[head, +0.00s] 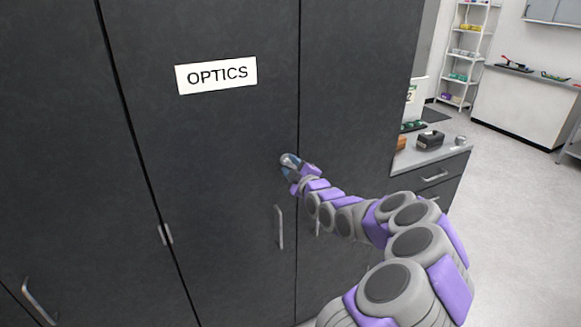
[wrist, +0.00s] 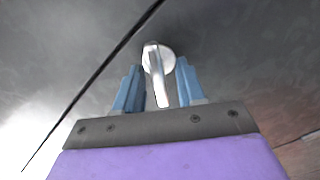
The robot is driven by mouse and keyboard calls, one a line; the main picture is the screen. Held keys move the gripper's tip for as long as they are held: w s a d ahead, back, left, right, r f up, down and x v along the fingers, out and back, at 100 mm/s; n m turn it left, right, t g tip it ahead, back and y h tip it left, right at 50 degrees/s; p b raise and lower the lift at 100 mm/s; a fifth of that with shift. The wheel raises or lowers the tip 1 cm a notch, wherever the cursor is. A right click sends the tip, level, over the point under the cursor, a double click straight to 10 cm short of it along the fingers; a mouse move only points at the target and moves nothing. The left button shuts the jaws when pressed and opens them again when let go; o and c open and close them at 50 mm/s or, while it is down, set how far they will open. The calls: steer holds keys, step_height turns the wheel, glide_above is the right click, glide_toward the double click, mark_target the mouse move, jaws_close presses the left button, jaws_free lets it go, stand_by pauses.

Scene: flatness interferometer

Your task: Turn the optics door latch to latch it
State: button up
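The optics door (head: 225,140) is a dark grey cabinet door with a white OPTICS label (head: 216,75). The latch (head: 287,159) is a small silvery piece near the door's right edge, mostly covered by my gripper in the head view. In the wrist view the latch (wrist: 155,75) shows as a round base with a narrow lever running toward me. My gripper (wrist: 158,68) has its two blue fingers on either side of the lever, with a gap visible on both sides. In the head view my gripper (head: 291,166) is at the door face.
A vertical door handle (head: 279,228) is below the latch. A dark seam (head: 298,80) runs down beside it to the neighbouring door (head: 350,90). A hinge (head: 165,234) is on the left. A counter with drawers (head: 435,165) stands right; open floor (head: 515,220) lies beyond.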

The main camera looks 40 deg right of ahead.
steer(key=shift+w, duration=0.35)
jaws_close()
